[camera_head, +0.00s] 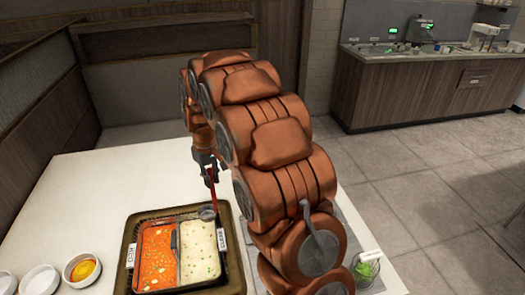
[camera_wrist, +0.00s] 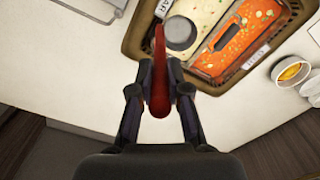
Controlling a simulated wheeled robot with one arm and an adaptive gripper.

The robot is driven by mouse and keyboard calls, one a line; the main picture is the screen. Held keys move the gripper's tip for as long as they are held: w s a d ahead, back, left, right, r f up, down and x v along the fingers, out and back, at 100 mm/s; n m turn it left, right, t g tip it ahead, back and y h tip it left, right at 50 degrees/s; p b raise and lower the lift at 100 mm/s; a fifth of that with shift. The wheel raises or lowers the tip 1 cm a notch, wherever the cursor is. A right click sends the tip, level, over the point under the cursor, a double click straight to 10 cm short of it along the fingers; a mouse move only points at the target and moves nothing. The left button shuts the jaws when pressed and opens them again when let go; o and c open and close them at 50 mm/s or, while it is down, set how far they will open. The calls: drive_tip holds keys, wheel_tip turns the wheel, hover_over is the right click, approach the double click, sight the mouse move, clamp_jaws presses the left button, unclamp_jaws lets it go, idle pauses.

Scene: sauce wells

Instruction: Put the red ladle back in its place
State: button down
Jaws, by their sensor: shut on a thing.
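The red ladle has a red handle (camera_head: 212,186) and a round grey bowl (camera_head: 207,212). My gripper (camera_head: 208,165) is shut on the handle, which points down from it. In the wrist view the red handle (camera_wrist: 160,60) runs between the fingers of my gripper (camera_wrist: 160,80). The ladle's bowl (camera_wrist: 181,33) shows at the edge of the white sauce well (camera_wrist: 207,10). In the head view the bowl is at the far end of the white sauce well (camera_head: 197,250); I cannot tell whether it touches the sauce. The orange-red sauce well (camera_head: 157,258) lies beside it, to the left.
A dark brown tray (camera_head: 128,240) frames both wells, with a white label on each side. A dark slim utensil (camera_head: 174,240) lies between the wells. White bowls, one with orange sauce (camera_head: 84,269), stand left. A glass with green contents (camera_head: 367,268) stands right. The table behind the tray is clear.

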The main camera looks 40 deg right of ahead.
drive_tip(key=s+d+r+n+b, duration=0.1)
drive_tip(key=s+d+r+n, duration=0.15)
drive_tip(key=d, duration=0.55)
drive_tip(key=s+d+r+n+b, duration=0.1)
drive_tip(key=s+d+r+b, duration=0.2)
drive_tip(key=d, duration=0.5)
wheel_tip(320, 180, down, 17)
drive_tip(key=b, duration=0.5)
drive_tip(key=shift+s+r, duration=0.15)
drive_tip(key=shift+s, duration=0.05)
idle(0.6)
drive_tip(key=shift+f+b, duration=0.35)
drive_tip(key=shift+b, duration=0.05)
idle(0.7)
drive_tip(key=shift+c, duration=1.2)
unclamp_jaws()
drive_tip(key=shift+r, duration=0.15)
wheel_tip(320, 180, up, 11)
drive_tip(key=p, duration=0.1)
drive_tip(key=shift+p, duration=0.3)
idle(0.9)
